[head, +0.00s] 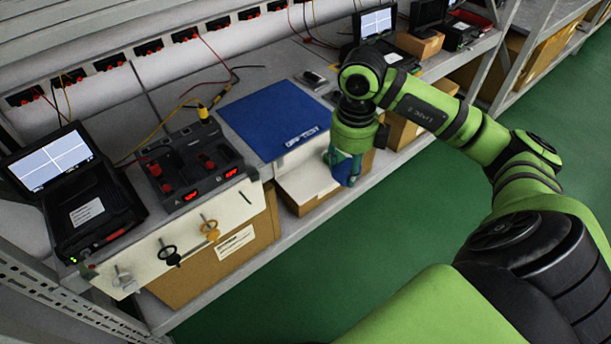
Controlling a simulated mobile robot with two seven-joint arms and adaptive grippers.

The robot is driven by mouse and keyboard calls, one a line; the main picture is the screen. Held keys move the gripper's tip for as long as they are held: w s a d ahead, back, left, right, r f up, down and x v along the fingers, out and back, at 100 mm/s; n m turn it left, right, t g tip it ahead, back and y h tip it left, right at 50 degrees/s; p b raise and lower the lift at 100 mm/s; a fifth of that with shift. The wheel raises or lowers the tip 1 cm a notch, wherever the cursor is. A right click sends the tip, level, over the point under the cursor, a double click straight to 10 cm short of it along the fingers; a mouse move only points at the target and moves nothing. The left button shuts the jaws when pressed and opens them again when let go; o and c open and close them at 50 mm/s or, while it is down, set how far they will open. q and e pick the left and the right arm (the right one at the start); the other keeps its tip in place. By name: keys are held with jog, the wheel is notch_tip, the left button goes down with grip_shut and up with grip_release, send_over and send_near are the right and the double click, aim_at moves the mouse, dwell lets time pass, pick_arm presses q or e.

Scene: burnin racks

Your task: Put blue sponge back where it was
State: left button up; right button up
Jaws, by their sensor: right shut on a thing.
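My right gripper (346,180) hangs at the front edge of the bench, pointing down. It is shut on a small blue thing, the blue sponge (354,172), which is mostly hidden by the fingers. The sponge is in front of the bench edge, to the right of the blue mat (265,112). My left gripper is out of view.
A black test unit with a screen (55,160) and a dark power unit (190,165) stand on the bench at left. A box with a pale top (305,185) sits on the lower shelf near the gripper. The green floor is clear.

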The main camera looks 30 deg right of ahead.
send_over(306, 181)
notch_tip(306, 181, down, 6)
jog(key=shift+f+b, duration=0.25)
jog(key=shift+b, duration=0.15)
jog(key=shift+f+b, duration=0.35)
jog(key=shift+f, duration=1.85)
jog(key=o, duration=1)
jog(key=shift+r, duration=0.1)
notch_tip(306, 181, up, 12)
jog(key=shift+r+p, duration=0.1)
jog(key=shift+p, duration=0.75)
